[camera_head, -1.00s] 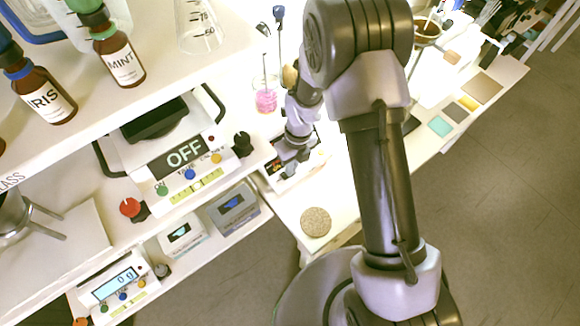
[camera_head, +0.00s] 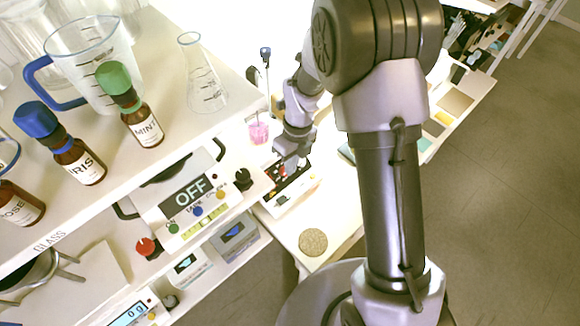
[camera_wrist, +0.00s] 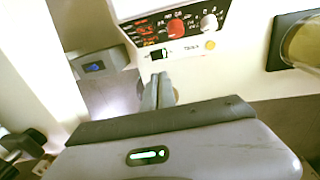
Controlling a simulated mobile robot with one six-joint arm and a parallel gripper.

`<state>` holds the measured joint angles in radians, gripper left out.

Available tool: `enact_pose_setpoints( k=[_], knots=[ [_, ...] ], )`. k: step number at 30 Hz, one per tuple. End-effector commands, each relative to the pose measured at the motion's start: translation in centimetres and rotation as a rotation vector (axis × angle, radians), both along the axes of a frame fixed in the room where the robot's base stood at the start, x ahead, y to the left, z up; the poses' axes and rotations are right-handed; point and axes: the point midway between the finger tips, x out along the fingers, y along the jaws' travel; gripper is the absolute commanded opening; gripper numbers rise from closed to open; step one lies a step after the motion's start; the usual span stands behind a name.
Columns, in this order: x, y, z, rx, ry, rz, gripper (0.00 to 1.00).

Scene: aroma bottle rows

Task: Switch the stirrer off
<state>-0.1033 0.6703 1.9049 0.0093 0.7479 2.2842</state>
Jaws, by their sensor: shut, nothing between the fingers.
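The stirrer shows in the wrist view as a white box (camera_wrist: 190,66). Its front carries a red knob (camera_wrist: 176,26), a white knob (camera_wrist: 208,22), a yellow button (camera_wrist: 210,45) and a black rocker switch (camera_wrist: 161,54). My gripper (camera_wrist: 159,76) is shut and empty, its fingertips just in front of the panel below the switch. I cannot tell whether they touch it. In the head view the stirrer (camera_head: 301,190) stands on the white bench, and my gripper (camera_head: 289,165) is over its front panel, partly hiding it.
A beaker of pink liquid (camera_head: 259,132) stands behind the stirrer. A round cork mat (camera_head: 313,242) lies near the bench's front edge.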

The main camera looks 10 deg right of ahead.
Motion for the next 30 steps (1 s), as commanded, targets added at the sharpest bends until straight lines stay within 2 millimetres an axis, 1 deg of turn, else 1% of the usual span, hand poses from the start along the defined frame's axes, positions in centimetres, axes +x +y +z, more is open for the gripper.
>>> enact_pose_setpoints(
  k=[4, 7, 11, 15, 20, 23, 26, 30],
  knots=[
    [0.0, 0.1, -0.3, 0.001, -0.001, 0.001, 0.0],
    [0.0, 0.8, -0.9, 0.002, -0.005, 0.0, 0.0],
    [-0.3, 1.3, -0.4, 0.001, -0.002, 0.0, 0.0],
    [-0.3, 1.3, 0.2, 0.001, 0.0, 0.0, 0.0],
    [-0.3, 1.3, 0.1, 0.001, 0.0, 0.0, 0.0],
    [-0.4, 1.4, -0.8, 0.001, 0.002, 0.0, 0.0],
    [-0.6, 1.6, -2.6, 0.001, 0.002, 0.0, 0.0],
    [-0.8, 2.0, -5.9, 0.001, 0.002, 0.0, 0.0]
  ],
)
